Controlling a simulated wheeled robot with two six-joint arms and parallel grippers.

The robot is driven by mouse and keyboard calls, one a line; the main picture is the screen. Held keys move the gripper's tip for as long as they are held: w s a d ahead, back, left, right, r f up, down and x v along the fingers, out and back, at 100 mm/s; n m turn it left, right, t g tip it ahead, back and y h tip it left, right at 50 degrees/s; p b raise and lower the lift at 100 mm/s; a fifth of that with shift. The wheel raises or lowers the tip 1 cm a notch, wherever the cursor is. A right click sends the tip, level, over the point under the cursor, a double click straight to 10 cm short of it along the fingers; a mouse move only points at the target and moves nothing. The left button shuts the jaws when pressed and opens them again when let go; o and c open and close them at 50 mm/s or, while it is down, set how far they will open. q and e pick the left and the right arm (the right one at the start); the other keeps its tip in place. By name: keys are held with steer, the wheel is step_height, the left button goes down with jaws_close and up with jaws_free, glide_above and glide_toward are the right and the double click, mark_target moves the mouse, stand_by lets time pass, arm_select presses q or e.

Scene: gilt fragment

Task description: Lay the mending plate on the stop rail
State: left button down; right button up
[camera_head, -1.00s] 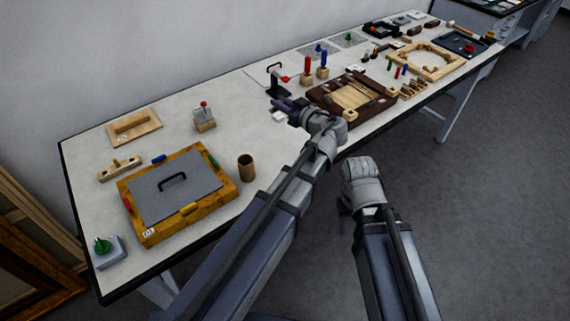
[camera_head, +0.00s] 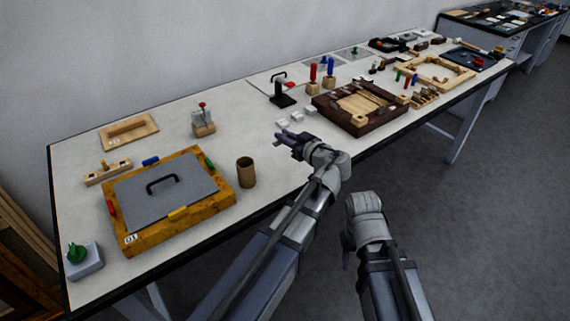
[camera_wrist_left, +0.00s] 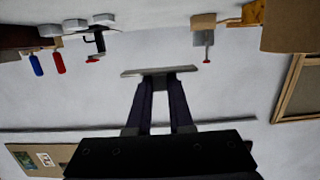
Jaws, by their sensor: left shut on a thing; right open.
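My left gripper (camera_head: 290,142) is shut on a thin, flat grey bar (camera_wrist_left: 165,71), which looks like the mending plate. The bar lies crosswise between the fingertips in the left wrist view, clear of other things there. In the head view this gripper is above the front of the bench, left of the dark brown tray. A short wooden rail with a yellow peg (camera_head: 107,172) lies at the bench's left; I cannot tell whether it is the stop rail. My right gripper (camera_head: 346,256) hangs low in front of the bench, open, its fingers mostly hidden.
A wooden box with a grey lid and black handle (camera_head: 165,190) and a brown cup (camera_head: 246,172) stand left of my left gripper. Several small white blocks (camera_head: 283,123) lie behind it. The dark brown tray (camera_head: 360,128) is to its right. The middle-left bench top (camera_head: 215,150) has free room.

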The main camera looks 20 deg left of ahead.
mark_target(285, 164)
arm_select(q)
steer(key=shift+f+b, duration=4.25)
steer(key=shift+f, duration=0.3)
steer(key=shift+f, duration=0.15)
steer(key=shift+f+b, duration=0.15)
steer(key=shift+b, duration=0.15)
steer(key=c, duration=0.8)
jaws_free()
steer(key=shift+s, duration=0.1)
